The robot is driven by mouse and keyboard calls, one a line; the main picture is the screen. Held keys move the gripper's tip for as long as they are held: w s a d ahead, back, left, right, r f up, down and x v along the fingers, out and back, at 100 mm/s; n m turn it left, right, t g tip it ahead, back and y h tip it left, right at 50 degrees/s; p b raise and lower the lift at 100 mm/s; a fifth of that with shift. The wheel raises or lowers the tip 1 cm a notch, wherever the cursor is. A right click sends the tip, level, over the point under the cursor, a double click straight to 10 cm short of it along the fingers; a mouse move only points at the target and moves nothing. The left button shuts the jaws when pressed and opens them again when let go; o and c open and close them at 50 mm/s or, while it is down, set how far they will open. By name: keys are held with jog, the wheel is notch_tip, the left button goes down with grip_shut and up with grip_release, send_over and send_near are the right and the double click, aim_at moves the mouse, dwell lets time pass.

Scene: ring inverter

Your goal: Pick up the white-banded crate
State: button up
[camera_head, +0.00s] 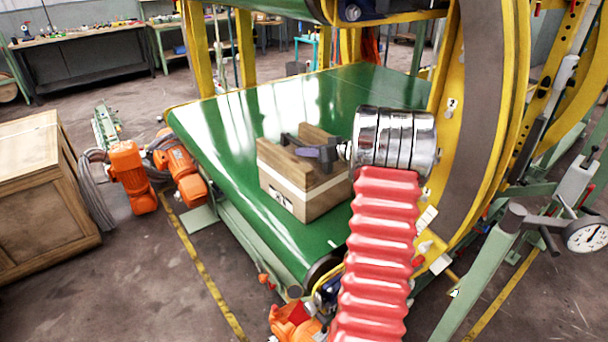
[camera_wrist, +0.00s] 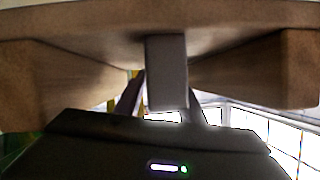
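The white-banded crate (camera_head: 291,189) is a brown wooden box with a white stripe and a dark printed mark low on its front side. It sits upright on the green conveyor belt, with raised wooden ends at its top. My gripper (camera_head: 298,146) is at the crate's top, between the raised ends, reaching in from the right. In the wrist view, the crate's wood (camera_wrist: 60,75) fills the upper part, with a grey block (camera_wrist: 167,72) in the middle. Dark finger-like parts show on both sides of that block. Whether the fingers press on anything is unclear.
The green conveyor belt (camera_head: 225,125) has free room left of and behind the crate. The yellow ring frame (camera_head: 448,110) stands close on the right. Orange motors (camera_head: 130,178) and a large wooden box (camera_head: 40,190) are at left.

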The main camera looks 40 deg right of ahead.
jog(key=shift+c, duration=0.4)
grip_shut()
dwell(0.8)
jog(key=shift+r, duration=0.15)
